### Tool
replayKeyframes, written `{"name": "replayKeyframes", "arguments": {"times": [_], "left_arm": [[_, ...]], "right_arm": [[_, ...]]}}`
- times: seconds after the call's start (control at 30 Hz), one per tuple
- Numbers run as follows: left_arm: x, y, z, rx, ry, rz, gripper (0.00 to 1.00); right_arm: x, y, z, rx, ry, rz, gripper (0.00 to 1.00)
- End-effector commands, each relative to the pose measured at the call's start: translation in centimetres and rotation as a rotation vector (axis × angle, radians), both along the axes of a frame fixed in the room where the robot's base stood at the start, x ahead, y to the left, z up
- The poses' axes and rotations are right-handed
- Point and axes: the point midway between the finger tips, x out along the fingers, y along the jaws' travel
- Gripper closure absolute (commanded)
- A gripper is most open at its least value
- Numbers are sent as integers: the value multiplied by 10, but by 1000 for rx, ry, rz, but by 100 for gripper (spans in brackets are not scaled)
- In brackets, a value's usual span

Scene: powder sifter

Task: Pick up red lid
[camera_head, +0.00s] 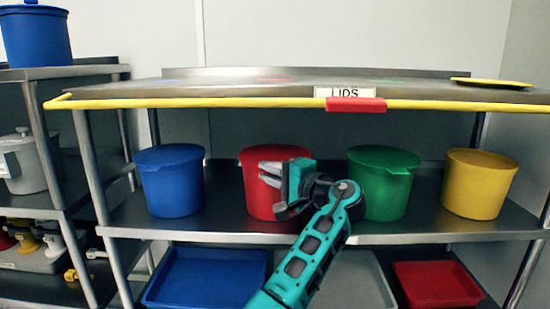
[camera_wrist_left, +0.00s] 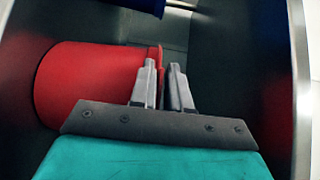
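The red bucket (camera_head: 256,197) stands on the middle shelf, between the blue and green buckets. The red lid (camera_head: 272,151) is on its top, partly hidden by my gripper. My left gripper (camera_head: 268,174) is in front of the bucket's upper part, its fingers pointing left with a narrow gap. In the left wrist view the red bucket (camera_wrist_left: 85,85) appears on its side because of the camera's roll. The thin edge of the red lid (camera_wrist_left: 160,56) shows between the fingers of the left gripper (camera_wrist_left: 163,72). I see no firm contact. My right gripper is not in view.
The shelf also holds a blue bucket (camera_head: 172,185), a green bucket (camera_head: 381,190) and a yellow bucket (camera_head: 479,188). Above, the metal top has a yellow rail (camera_head: 230,103), a red bar (camera_head: 356,105) and a flat yellow lid (camera_head: 492,82). Trays lie below.

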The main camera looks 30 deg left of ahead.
Motion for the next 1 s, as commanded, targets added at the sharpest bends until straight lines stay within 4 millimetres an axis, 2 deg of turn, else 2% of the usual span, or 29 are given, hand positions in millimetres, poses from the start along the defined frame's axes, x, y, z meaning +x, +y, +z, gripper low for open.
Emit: {"name": "replayKeyframes", "arguments": {"times": [0.03, 0.17, 0.67, 0.87, 1.0], "left_arm": [[0, 0, 0, 0, 0, 0, 89], [0, 0, 0, 0, 0, 0, 100], [0, 0, 2, 0, -1, 0, 100], [0, 0, 18, 0, -2, 0, 100], [0, 0, 37, -1, -3, 0, 100]], "right_arm": [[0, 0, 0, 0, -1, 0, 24], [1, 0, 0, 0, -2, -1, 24], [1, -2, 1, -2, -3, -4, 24], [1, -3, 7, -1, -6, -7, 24], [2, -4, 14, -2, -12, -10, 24]]}}
